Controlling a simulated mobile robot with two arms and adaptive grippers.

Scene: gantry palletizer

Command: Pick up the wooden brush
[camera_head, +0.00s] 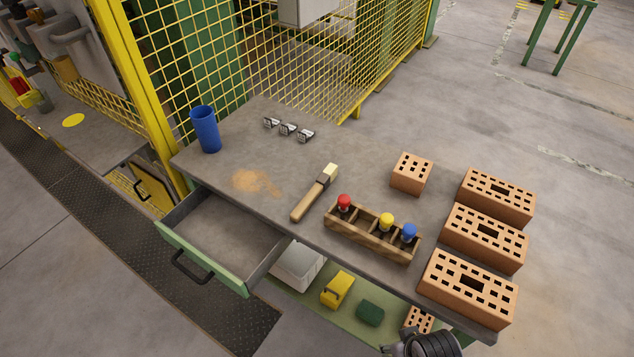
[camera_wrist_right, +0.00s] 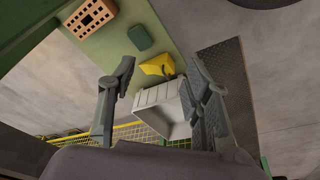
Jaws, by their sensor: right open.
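The wooden brush (camera_head: 314,194) lies on the grey tabletop (camera_head: 225,172) in the head view. Its handle points toward the front edge and its pale bristle end points to the back right. A patch of brown dust (camera_head: 257,183) is left of it. My right arm shows only at the bottom edge of the head view, away from the brush. In the right wrist view my right gripper (camera_wrist_right: 160,88) is open and empty, facing the lower shelf; the brush is not in that view. My left gripper is not in view.
A wooden holder (camera_head: 372,236) with red, yellow and blue-topped items stands right of the brush. Several perforated bricks (camera_head: 484,238) are at the right. A blue cup (camera_head: 205,130) stands at the left. The drawer (camera_head: 205,262) is open. A white bin (camera_head: 298,265) is below.

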